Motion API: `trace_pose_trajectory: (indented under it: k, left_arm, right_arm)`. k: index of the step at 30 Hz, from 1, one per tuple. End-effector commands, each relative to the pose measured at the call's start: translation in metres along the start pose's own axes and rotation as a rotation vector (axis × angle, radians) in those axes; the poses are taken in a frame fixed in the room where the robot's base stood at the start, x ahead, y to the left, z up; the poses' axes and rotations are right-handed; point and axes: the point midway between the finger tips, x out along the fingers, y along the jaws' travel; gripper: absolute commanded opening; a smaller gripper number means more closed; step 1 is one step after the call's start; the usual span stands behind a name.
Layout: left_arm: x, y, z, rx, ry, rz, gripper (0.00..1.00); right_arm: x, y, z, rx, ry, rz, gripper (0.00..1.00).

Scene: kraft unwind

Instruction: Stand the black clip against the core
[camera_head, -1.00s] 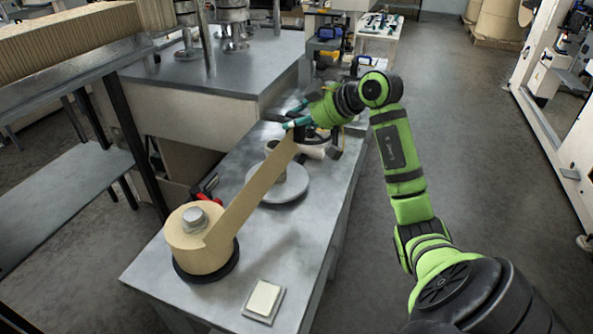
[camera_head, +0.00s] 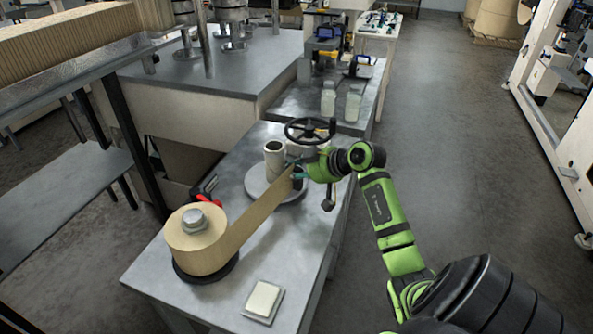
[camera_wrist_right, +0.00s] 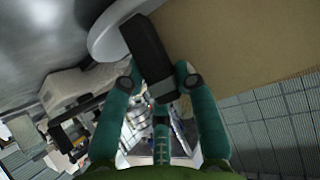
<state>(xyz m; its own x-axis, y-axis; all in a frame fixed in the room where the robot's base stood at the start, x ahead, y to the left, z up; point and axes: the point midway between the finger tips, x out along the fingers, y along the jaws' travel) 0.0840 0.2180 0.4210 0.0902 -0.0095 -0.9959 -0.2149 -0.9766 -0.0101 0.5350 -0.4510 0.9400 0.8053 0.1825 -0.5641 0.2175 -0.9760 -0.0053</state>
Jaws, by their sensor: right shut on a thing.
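The black clip (camera_wrist_right: 148,48) sits between the teal fingers of my right gripper (camera_wrist_right: 155,88), which is shut on it. In the head view the right gripper (camera_head: 297,171) is just right of the pale upright core (camera_head: 275,158). The core stands on a round grey disc (camera_head: 262,187). A kraft paper strip (camera_head: 252,218) runs from the kraft roll (camera_head: 196,240) up to the clip. The strip also fills the upper right of the wrist view (camera_wrist_right: 235,40). Whether the clip touches the core cannot be told. My left gripper is not in view.
A black handwheel (camera_head: 310,129) stands close behind the gripper. A cream block (camera_head: 264,298) on a small plate lies at the bench front. A red-handled tool (camera_head: 207,197) lies by the left edge. Two pale bottles (camera_head: 328,102) stand farther back. The bench's right front is clear.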

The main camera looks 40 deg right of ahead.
Motion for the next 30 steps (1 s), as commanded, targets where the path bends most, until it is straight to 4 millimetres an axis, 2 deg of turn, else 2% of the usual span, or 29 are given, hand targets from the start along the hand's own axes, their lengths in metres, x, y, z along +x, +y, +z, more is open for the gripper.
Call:
trace_pose_trajectory:
  k: [6,7,8,9,21,26,30]
  left_arm:
    - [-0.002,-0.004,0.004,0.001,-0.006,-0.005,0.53]
    - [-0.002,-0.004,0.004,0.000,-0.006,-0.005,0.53]
    - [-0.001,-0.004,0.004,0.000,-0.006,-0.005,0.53]
    - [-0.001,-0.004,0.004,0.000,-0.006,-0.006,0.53]
    - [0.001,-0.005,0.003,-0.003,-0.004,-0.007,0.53]
    - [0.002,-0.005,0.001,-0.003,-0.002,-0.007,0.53]
    - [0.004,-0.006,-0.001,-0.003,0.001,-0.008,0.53]
  right_arm:
    - [0.001,0.000,0.001,0.000,0.000,0.000,0.00]
    - [0.001,0.000,0.002,0.000,-0.001,-0.001,0.33]
    - [0.001,0.000,0.002,-0.001,0.000,-0.001,0.45]
    - [0.001,0.000,0.002,0.000,0.000,-0.001,0.53]
    - [-0.002,0.000,-0.001,-0.001,0.000,0.000,0.53]
    - [-0.026,0.001,0.000,-0.002,-0.001,0.002,0.53]
    - [-0.058,0.001,0.001,-0.003,-0.001,0.003,0.53]
